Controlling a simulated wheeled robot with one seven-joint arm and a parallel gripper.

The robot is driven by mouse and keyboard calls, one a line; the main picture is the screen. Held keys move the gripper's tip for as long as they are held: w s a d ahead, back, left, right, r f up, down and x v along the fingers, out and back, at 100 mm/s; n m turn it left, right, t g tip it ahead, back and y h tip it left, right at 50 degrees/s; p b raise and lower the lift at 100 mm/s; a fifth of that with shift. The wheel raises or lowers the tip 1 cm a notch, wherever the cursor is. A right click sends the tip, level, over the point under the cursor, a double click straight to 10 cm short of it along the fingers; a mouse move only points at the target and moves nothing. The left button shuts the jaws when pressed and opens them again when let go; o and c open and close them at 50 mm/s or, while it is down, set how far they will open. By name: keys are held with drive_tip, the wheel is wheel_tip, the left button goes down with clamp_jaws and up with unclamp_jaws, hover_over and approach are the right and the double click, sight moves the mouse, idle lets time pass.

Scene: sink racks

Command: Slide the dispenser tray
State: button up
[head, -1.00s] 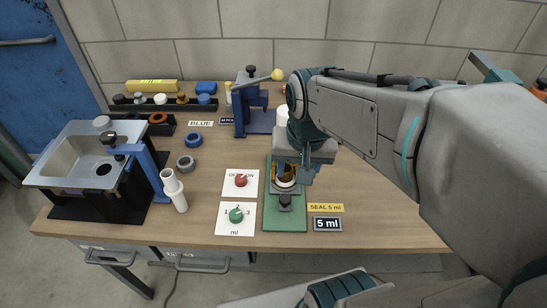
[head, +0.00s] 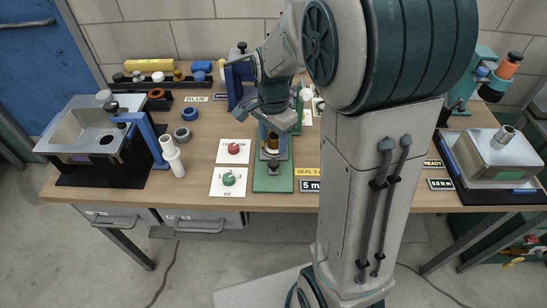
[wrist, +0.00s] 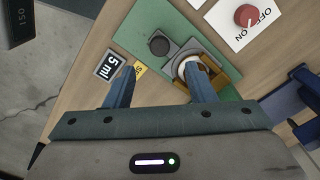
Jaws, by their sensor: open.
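The dispenser tray (wrist: 176,48) is a grey slide with a round black knob (wrist: 158,45) at its front end. It lies on a green base plate (head: 273,184). An amber bottle with a pale top (wrist: 194,71) stands at the tray's rear part; it also shows in the head view (head: 271,144). My gripper (wrist: 159,70) is open with nothing between its blue fingers. In the wrist view the right finger partly covers the bottle, and the left finger is beside the "5 ml" label. In the head view my gripper is above and behind the bottle.
A red OFF/ON dial (head: 234,149) and a green ml dial (head: 229,179) are left of the plate. A "5 ml" sign (head: 310,186) is to its right. A blue press (head: 240,80) is behind.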

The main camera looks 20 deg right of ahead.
sight(273, 162)
wheel_tip(273, 162, down, 8)
drive_tip(key=shift+f, duration=0.1)
drive_tip(key=shift+c, duration=0.3)
clamp_jaws()
